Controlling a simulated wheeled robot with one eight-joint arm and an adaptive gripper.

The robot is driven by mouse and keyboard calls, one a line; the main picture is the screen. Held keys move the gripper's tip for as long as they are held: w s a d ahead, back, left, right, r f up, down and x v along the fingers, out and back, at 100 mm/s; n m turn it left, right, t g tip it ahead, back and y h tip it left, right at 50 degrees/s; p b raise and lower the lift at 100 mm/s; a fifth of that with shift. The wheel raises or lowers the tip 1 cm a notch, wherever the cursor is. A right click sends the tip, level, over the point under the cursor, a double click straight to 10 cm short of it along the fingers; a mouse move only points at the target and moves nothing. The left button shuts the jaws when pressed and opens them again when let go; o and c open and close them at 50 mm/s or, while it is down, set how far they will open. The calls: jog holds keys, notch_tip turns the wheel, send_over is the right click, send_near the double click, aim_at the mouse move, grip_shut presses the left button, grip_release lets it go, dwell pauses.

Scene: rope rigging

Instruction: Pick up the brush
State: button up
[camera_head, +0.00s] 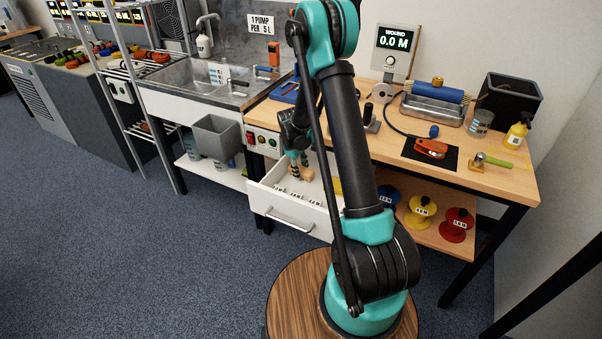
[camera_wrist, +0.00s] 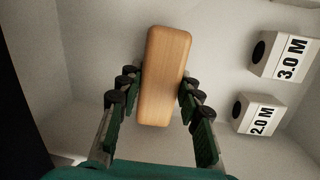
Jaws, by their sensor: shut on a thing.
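The brush (camera_wrist: 165,75) shows in the wrist view as a plain rounded wooden block; no bristles can be seen. My gripper (camera_wrist: 160,84) has its dark finger pads against the block's two long sides, shut on it. In the head view the brush (camera_head: 307,174) is a small tan piece under my gripper (camera_head: 299,164), inside the open white drawer (camera_head: 290,219). I cannot tell whether the brush touches the drawer floor.
White blocks marked 3.0 M (camera_wrist: 288,56) and 2.0 M (camera_wrist: 258,114) are at the right in the wrist view. The drawer walls surround my gripper. The workbench (camera_head: 480,195) stands above and right, with spools on its lower shelf. A sink (camera_head: 195,85) is left.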

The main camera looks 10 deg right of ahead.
aim_at(301, 168)
jog(key=shift+r, duration=0.15)
notch_tip(301, 168, up, 20)
dwell(0.6)
